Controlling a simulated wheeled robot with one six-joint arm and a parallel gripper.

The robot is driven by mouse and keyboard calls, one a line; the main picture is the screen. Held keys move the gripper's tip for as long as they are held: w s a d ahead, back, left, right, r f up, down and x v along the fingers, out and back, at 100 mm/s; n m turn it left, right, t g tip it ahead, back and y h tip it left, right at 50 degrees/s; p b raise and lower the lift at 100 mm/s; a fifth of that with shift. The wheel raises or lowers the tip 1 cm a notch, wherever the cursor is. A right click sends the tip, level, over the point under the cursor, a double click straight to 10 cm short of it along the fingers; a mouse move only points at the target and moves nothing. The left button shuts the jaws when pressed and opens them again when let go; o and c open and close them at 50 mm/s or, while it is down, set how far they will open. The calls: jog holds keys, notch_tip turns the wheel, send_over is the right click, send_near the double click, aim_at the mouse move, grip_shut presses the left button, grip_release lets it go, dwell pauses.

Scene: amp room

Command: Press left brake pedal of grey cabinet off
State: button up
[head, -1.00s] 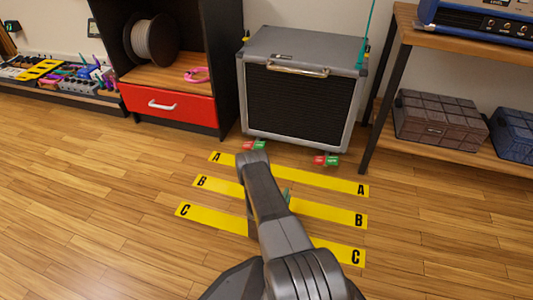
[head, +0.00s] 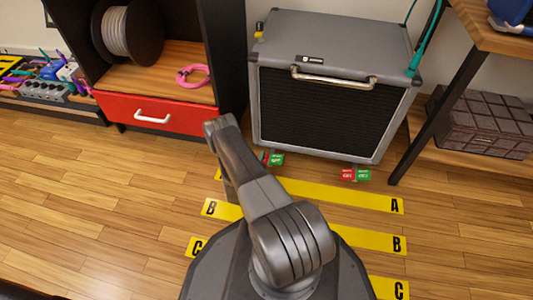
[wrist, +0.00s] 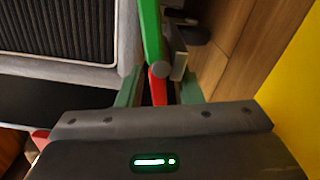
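The grey cabinet (head: 335,90) stands against the wall with a black grille. Its left brake pedal (head: 273,159) is low at the front left corner, with a red half and a green half marked OFF; my arm partly covers it in the head view. My gripper (wrist: 160,90) shows at its fingers in the wrist view; the head view hides them behind the arm. The green-grey fingers are apart, with the left pedal's red end (wrist: 157,87) in the gap between them. Whether they touch it I cannot tell. The pedal's green half (wrist: 150,30) extends beyond them.
The right brake pedal (head: 356,175) is at the cabinet's other front corner. A black shelf with a red drawer (head: 155,112) stands close on the left. A wooden rack (head: 450,125) stands right. Yellow lettered strips (head: 340,195) lie on open floor in front.

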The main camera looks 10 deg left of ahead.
jog(key=shift+w, duration=0.1)
grip_shut()
jog(key=shift+r+m, duration=0.1)
jog(key=shift+m, duration=0.2)
jog(key=shift+r+m, duration=0.35)
jog(key=shift+m, duration=0.95)
jog(key=shift+r+m, duration=0.35)
jog(key=shift+m, duration=0.95)
